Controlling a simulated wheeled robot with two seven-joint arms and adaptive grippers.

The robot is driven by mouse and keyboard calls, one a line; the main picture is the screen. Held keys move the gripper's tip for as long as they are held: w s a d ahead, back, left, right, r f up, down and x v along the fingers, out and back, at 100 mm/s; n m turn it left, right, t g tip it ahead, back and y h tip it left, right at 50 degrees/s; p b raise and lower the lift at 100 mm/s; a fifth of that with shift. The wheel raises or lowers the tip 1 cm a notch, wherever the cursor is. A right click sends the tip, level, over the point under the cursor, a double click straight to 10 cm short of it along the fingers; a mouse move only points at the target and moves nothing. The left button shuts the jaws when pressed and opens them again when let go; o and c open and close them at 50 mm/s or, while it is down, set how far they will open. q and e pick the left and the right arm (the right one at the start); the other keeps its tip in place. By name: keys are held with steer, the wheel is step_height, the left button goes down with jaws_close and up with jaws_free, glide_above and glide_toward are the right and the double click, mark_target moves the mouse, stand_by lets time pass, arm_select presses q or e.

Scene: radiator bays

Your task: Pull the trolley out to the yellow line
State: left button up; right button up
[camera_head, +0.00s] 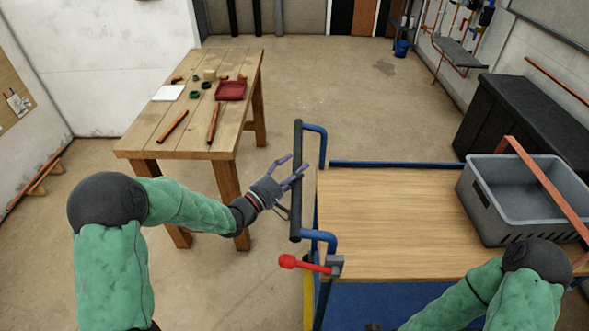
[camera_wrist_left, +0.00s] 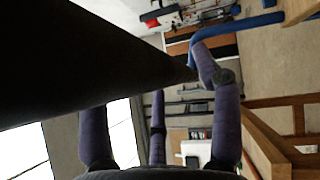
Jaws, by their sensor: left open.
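The trolley has a wooden deck (camera_head: 390,225), a blue frame and an upright-looking black handle bar (camera_head: 297,135) at its left end in the head view. My left gripper (camera_head: 295,165) is open at the handle bar, with its purple fingers around or beside it. In the left wrist view the dark bar (camera_wrist_left: 90,60) runs very close to the open fingers (camera_wrist_left: 190,95); contact cannot be told. A yellow strip (camera_head: 308,300) shows on the floor by the trolley's near left corner.
A red-knobbed lever (camera_head: 290,261) juts from the trolley's near left corner. A grey crate (camera_head: 480,205) with a copper pipe (camera_head: 545,185) across it stands on the deck. A wooden workbench (camera_head: 150,130) stands left, a black cabinet (camera_head: 515,115) right.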

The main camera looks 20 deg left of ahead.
arm_select(q)
steer(key=v, duration=1.2)
steer(key=shift+a, duration=0.1)
steer(key=d+f+m+g+y, duration=0.2)
steer(key=d+f+g, duration=0.1)
steer(key=f, duration=0.8)
steer(key=d+f+m+g+y, duration=0.1)
steer(key=d+f+g+y, duration=0.15)
steer(key=f, duration=0.75)
steer(key=s+d+f+m+g, duration=0.4)
steer(key=s+d+f+g, duration=0.1)
steer(key=s+f, duration=0.3)
steer(key=s+d+f+m+g, duration=0.4)
steer(key=s+f+g, duration=0.2)
steer(key=s+f, duration=0.3)
steer(key=shift+s+d+m+y, duration=0.3)
steer(key=shift+s+d+y, duration=0.05)
steer(key=shift+s, duration=0.7)
